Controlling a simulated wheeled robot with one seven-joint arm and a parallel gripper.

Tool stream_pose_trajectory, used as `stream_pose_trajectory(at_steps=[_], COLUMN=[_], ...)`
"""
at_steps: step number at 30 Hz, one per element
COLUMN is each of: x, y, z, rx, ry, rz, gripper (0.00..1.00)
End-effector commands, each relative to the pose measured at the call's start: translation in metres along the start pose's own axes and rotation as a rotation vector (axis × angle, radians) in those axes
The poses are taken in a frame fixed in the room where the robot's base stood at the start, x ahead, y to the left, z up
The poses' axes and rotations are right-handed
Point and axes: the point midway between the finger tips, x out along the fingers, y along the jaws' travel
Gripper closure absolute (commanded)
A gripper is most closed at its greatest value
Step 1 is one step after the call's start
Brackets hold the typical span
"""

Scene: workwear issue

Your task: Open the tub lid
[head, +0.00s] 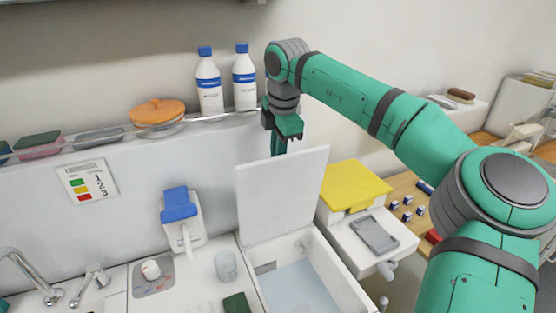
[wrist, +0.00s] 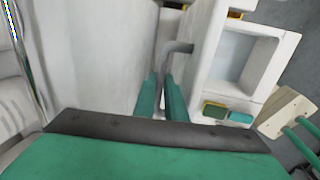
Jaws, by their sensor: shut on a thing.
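The white tub (head: 335,262) stands on the counter. Its flat white lid (head: 282,195) is raised, standing nearly upright at the back of the tub, and the inside of the tub shows. My gripper (head: 280,146) is at the lid's top edge, on its far side; the lid hides the fingertips in the head view. In the wrist view, my gripper (wrist: 162,85) has its two green fingers close together around a grey bent handle (wrist: 174,52). The handle is partly hidden between the fingers.
A blue-topped dispenser (head: 181,215) and a cup (head: 226,265) stand left of the tub. A yellow-lidded box (head: 355,182) is close on the right. Behind, a shelf carries two blue-capped bottles (head: 209,85) and an orange-lidded dish (head: 157,111).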

Motion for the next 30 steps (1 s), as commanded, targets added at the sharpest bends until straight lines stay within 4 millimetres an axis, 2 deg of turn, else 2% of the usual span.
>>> stream_pose_trajectory(at_steps=[13,14,15,16,25,30], x=[0.002,0.002,0.002,0.002,-0.001,-0.017], y=[0.001,0.001,0.001,0.001,0.002,0.003], z=[-0.001,-0.001,-0.001,-0.001,-0.002,-0.002], rx=[-0.002,-0.002,-0.002,-0.002,-0.003,-0.002], ry=[0.003,0.003,0.002,0.002,0.001,0.000], rz=[-0.003,-0.003,-0.003,-0.003,0.000,0.001], gripper=[1.00,0.82,0.73,0.71,0.71,0.71])
